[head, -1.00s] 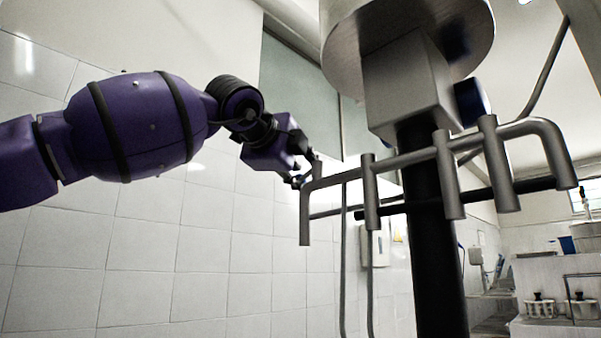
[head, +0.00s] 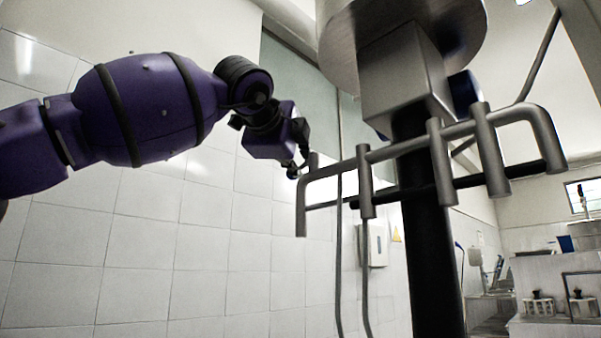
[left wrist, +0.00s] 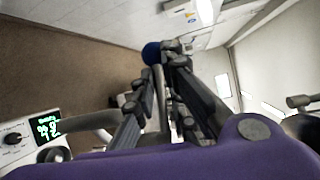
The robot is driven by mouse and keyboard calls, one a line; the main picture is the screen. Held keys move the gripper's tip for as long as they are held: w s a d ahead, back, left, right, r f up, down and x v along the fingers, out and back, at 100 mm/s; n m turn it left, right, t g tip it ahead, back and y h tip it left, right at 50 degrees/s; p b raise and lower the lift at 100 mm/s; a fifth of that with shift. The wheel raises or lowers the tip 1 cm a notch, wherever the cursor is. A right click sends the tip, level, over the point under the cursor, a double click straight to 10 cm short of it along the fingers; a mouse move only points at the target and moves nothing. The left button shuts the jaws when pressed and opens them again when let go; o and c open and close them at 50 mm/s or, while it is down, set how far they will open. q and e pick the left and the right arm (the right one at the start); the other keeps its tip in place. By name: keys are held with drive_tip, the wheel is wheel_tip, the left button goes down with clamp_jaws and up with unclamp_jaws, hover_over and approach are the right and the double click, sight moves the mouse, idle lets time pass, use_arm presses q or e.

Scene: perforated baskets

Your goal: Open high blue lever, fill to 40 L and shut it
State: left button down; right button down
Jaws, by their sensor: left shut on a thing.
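My left gripper (head: 296,168) is up at the left end of the grey pipe frame in the head view. In the left wrist view its dark fingers (left wrist: 170,58) close together at the tips, beside a round blue lever end (left wrist: 151,53). The gripper is shut on the blue lever, though the fingers hide most of it. A display (left wrist: 47,126) with green digits shows at the lower left of the wrist view; the digits are too blurred to read surely. My right gripper is in neither view.
The grey pipe frame (head: 395,150) has several downward spouts and crosses a dark column (head: 430,250). A metal box (head: 395,82) and a wide steel cylinder sit above it. A tiled wall (head: 150,250) stands behind my left arm.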

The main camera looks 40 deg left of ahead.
use_arm(q)
drive_tip(key=shift+a, duration=0.25)
drive_tip(key=c, duration=1.8)
unclamp_jaws()
drive_tip(key=shift+a+f, duration=0.1)
drive_tip(key=shift+a, duration=0.15)
drive_tip(key=v, duration=1.2)
drive_tip(key=shift+w+d, duration=0.1)
